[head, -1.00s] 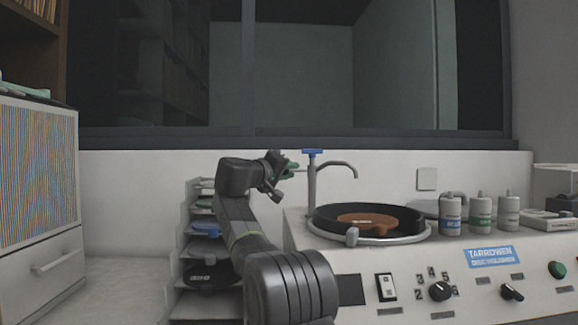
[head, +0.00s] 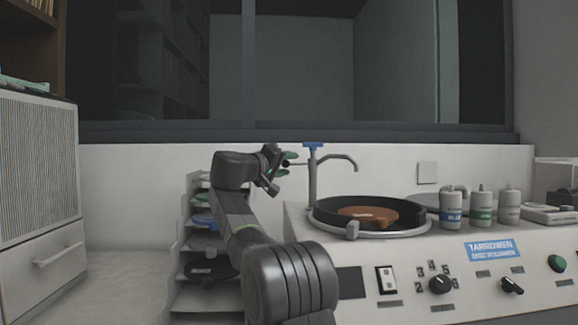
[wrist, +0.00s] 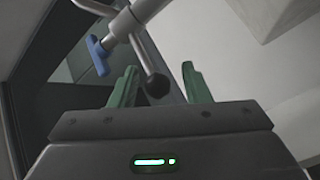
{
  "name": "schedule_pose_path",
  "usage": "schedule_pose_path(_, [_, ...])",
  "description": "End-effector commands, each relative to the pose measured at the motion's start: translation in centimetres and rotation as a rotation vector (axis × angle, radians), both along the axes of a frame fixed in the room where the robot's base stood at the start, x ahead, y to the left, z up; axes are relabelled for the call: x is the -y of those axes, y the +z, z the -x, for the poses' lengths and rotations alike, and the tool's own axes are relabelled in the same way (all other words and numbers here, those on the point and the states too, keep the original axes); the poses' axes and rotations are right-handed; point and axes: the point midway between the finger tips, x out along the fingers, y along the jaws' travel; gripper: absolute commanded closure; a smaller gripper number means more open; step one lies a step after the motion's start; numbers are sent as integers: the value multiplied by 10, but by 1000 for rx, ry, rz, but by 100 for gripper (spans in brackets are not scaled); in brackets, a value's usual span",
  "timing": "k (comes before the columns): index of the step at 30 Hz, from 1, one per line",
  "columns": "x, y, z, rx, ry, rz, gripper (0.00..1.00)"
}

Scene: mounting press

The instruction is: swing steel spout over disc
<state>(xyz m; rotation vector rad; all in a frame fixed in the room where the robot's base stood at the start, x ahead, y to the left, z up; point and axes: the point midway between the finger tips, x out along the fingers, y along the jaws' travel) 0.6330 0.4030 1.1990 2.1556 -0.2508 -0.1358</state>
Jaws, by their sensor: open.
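The steel spout (head: 341,157) rises from a thin post on the machine and curves to the right, with a blue cap on top. In the head view its tip appears above the turntable; depth is hard to judge. The black disc (head: 331,212) with an orange-brown label lies in the round turntable. My gripper (head: 289,158) is just left of the post, at about the height of its top. In the wrist view my gripper (wrist: 160,68) is open, and a dark ball knob (wrist: 156,85) on the spout's lever sits between its green fingers. Contact cannot be told.
A rack of shelves with discs (head: 207,268) stands left of the machine, partly behind my arm. Several capped bottles (head: 480,208) stand right of the turntable. The front panel has knobs (head: 440,285). A speaker-like cabinet (head: 38,190) stands far left.

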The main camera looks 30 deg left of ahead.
Motion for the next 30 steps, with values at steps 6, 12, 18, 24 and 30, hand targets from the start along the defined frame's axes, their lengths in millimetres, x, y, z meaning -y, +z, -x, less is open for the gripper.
schedule_pose_path(6, [-12,0,48,0,4,1,57])
schedule_pose_path(12, [-21,1,90,0,4,0,57])
schedule_pose_path(18, [-28,1,115,1,3,0,57])
schedule_pose_path(24, [-28,0,122,0,0,0,57])
schedule_pose_path(30, [-29,0,121,0,0,0,61])
